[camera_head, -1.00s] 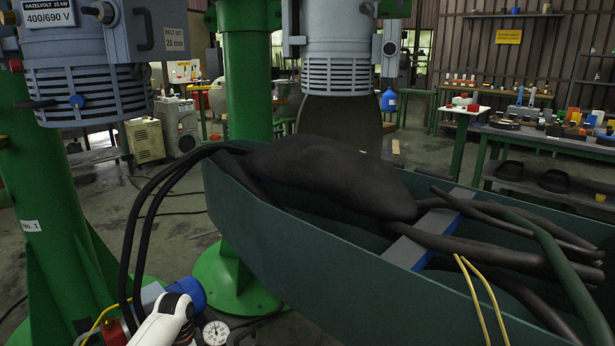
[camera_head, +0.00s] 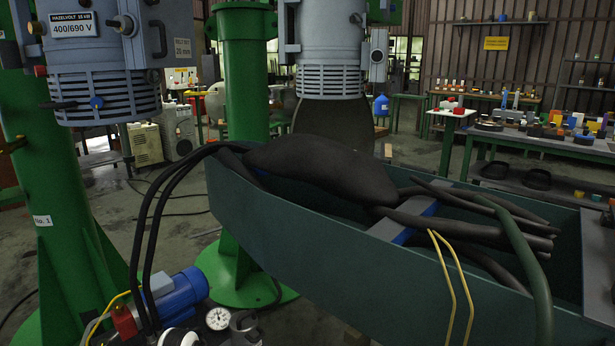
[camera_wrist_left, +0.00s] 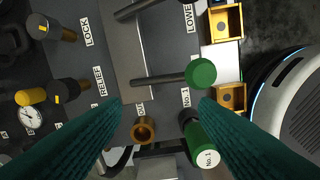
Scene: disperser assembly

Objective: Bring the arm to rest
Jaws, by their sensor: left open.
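My left gripper (camera_wrist_left: 160,115) shows in the left wrist view as two dark teal fingers, spread wide with nothing held between them. Beyond it is a grey panel (camera_wrist_left: 158,60) labelled LOCK and LOWER. A lever with a green knob (camera_wrist_left: 200,73) stands above the gap between the fingers. A brass fitting (camera_wrist_left: 143,129) and a green cylinder marked No. 1 (camera_wrist_left: 203,145) show between and beside the fingers. My right gripper is in neither current view.
A large green trough (camera_head: 330,255) with dark hoses fills the head view's middle. A blue motor (camera_head: 180,294) and a gauge (camera_head: 218,318) sit lower left. Green columns (camera_head: 245,90) carry grey machines above.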

